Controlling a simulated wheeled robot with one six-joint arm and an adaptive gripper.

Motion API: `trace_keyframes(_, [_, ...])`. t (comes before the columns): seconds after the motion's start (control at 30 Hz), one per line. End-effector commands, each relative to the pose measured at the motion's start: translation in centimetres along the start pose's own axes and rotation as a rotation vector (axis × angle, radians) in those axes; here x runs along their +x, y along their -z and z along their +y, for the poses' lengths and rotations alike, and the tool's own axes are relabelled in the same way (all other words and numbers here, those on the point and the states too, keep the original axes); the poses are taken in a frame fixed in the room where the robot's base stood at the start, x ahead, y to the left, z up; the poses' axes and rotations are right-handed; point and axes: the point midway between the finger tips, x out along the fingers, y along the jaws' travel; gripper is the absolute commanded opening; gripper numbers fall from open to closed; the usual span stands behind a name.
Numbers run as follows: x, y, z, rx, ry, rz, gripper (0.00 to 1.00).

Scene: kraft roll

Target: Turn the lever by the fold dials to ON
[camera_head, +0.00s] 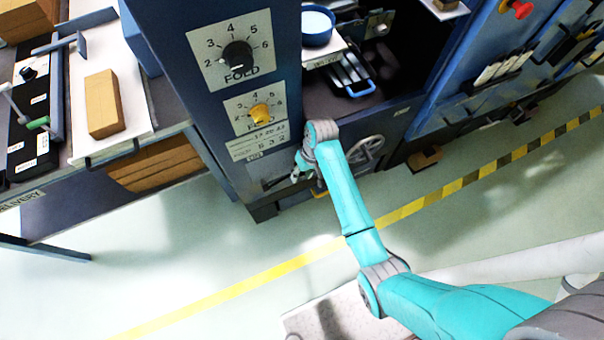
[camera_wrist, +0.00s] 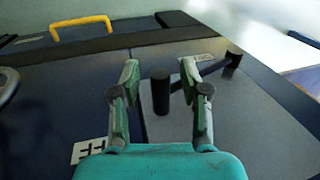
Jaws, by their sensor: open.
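The lever (camera_wrist: 160,92) shows in the wrist view as a black upright grip with a dark bar running to a pivot at the upper right, on a grey plate. My gripper (camera_wrist: 160,75) is open, with one finger on each side of the grip; I cannot tell whether either touches it. In the head view my gripper (camera_head: 299,172) is at the cabinet face, below the black fold dial (camera_head: 238,56) and the yellow fold dial (camera_head: 260,112). The lever is small and dark there and its setting cannot be read.
A printed label plate (camera_head: 257,146) sits below the dials. A handwheel (camera_head: 366,153) is to the right of my gripper. A delivery table (camera_head: 82,150) with a cardboard-coloured block (camera_head: 104,104) stands at the left. Pale floor with a yellow line (camera_head: 262,277) lies in front.

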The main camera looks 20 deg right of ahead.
Motion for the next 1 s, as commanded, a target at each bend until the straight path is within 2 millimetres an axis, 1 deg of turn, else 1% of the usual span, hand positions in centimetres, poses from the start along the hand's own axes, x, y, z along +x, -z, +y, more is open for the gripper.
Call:
trace_keyframes(0.1, [0.5,0.0,0.0,0.000,0.000,-0.001,0.45])
trace_keyframes(0.37, [0.6,0.0,0.0,0.000,0.000,0.000,0.45])
trace_keyframes(0.4, [0.6,0.0,0.0,0.000,0.000,0.000,0.35])
trace_keyframes(0.47, [0.6,0.0,0.0,0.000,0.000,0.000,0.20])
trace_keyframes(0.5, [0.5,0.0,0.0,0.000,0.000,0.000,0.10])
trace_keyframes(0.53, [0.5,0.0,0.0,0.000,0.000,0.000,0.03])
trace_keyframes(0.57, [0.5,0.0,0.0,0.000,0.000,0.000,0.00])
trace_keyframes(0.87, [0.5,0.1,0.0,0.000,-0.004,0.000,0.00])
trace_keyframes(1.0, [0.1,1.1,-0.1,-0.002,-0.028,0.001,0.00])
